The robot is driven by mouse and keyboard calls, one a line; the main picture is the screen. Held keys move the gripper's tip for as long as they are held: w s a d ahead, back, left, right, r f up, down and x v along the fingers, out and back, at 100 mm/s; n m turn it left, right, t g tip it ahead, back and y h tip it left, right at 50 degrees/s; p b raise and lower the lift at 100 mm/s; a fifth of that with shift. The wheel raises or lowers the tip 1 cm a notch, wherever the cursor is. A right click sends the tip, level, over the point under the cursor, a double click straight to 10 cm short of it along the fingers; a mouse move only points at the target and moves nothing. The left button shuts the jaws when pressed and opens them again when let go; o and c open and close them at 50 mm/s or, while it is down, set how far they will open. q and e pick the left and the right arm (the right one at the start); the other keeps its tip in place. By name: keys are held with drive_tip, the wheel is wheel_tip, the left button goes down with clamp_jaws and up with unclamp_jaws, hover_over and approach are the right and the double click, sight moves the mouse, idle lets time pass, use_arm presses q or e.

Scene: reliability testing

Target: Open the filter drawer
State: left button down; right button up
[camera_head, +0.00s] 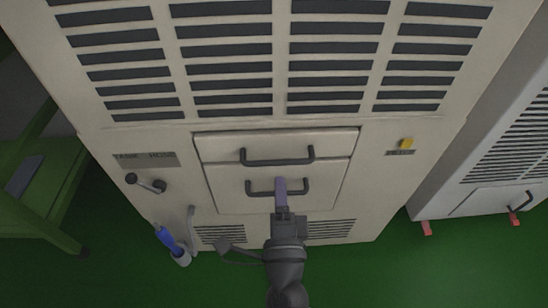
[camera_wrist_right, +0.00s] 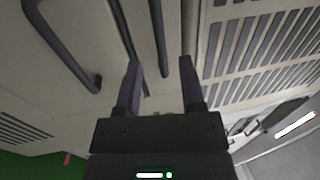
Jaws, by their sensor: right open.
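The beige cabinet has two stacked drawers in its lower middle. The upper drawer (camera_head: 225,147) has a dark bar handle (camera_head: 277,160), and the lower drawer (camera_head: 227,184) has a similar handle (camera_head: 258,193). Both drawers look shut. My right gripper (camera_head: 281,181) overlaps the lower handle in the head view. In the right wrist view my right gripper (camera_wrist_right: 160,62) is open, and a handle bar (camera_wrist_right: 156,35), seemingly the upper one, shows between its fingers. The other handle (camera_wrist_right: 62,42) lies left of them. I cannot tell the gap to the bar. My left gripper is out of view.
A dark crank handle (camera_head: 146,184) and a blue-handled tool (camera_head: 166,240) are left of the drawers. A yellow knob (camera_head: 407,143) is at the right. A green frame (camera_head: 45,225) stands left and a grey cabinet (camera_head: 470,175) right. The green floor (camera_head: 400,275) in front looks clear.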

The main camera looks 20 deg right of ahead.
sight(278, 161)
drive_tip(key=b+x, duration=0.1)
drive_tip(key=x, duration=0.5)
drive_tip(key=shift+w+d, duration=0.1)
drive_tip(key=shift+w, duration=0.05)
drive_tip(key=c, duration=0.7)
clamp_jaws()
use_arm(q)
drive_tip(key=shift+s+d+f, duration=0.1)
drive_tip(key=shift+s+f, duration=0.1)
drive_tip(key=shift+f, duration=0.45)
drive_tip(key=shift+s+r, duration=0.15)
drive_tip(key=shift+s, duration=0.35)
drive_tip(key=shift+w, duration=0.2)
